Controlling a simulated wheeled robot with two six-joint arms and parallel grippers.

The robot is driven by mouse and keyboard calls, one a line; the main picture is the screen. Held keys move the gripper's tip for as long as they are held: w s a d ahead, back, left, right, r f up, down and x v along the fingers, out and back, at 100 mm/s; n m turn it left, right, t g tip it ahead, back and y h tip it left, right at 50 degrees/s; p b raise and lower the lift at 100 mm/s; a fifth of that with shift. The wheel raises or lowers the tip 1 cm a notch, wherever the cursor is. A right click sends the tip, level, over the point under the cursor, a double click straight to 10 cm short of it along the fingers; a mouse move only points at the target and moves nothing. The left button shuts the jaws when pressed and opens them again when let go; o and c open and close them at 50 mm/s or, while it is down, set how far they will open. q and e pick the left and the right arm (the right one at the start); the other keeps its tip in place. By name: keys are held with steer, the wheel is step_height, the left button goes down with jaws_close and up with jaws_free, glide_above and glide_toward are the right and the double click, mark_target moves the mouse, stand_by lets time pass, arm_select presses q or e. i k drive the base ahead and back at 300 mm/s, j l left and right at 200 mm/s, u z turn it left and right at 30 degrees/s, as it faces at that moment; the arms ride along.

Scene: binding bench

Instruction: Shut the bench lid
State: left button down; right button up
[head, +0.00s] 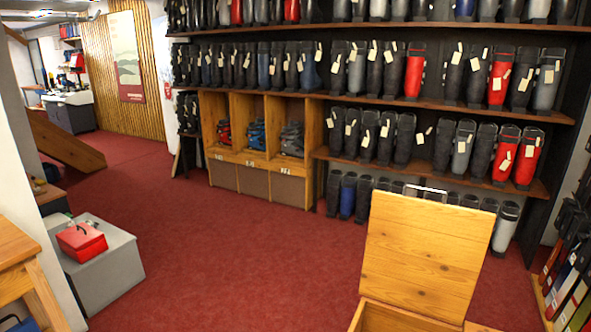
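The bench lid (428,245) is a light wooden panel at the lower right of the head view. It stands open, nearly upright and leaning slightly. A pale strip shows along its top edge. Below it is the wooden bench box (385,320), cut off by the bottom of the picture, so its inside is mostly hidden. Neither of my grippers is in view, and nothing is seen touching the lid.
Shelves of ski boots (380,75) line the back wall, with wooden cubbies (262,150) left of centre. A red box (82,241) sits on a grey block (110,275) at left. A wooden table (15,250) stands at the left edge. Red carpet (240,260) is clear between.

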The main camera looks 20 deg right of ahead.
mark_target(422, 257)
steer(key=i+j+u, duration=0.35)
steer(key=i, duration=0.35)
steer(key=i+u, duration=0.35)
steer(key=i, duration=0.35)
steer(key=i+l+z, duration=0.15)
steer(key=i+z, duration=0.45)
steer(key=z, duration=0.25)
steer(key=i+z, duration=0.4)
steer(key=i+j+z, duration=0.2)
steer(key=z, duration=0.25)
steer(key=i+z, duration=0.2)
steer(key=z, duration=0.25)
steer(key=i+z, duration=0.25)
steer(key=z, duration=0.2)
steer(key=i+z, duration=0.2)
steer(key=z, duration=0.3)
steer(key=i+j+z, duration=0.15)
steer(key=z, duration=0.3)
steer(key=j, duration=0.1)
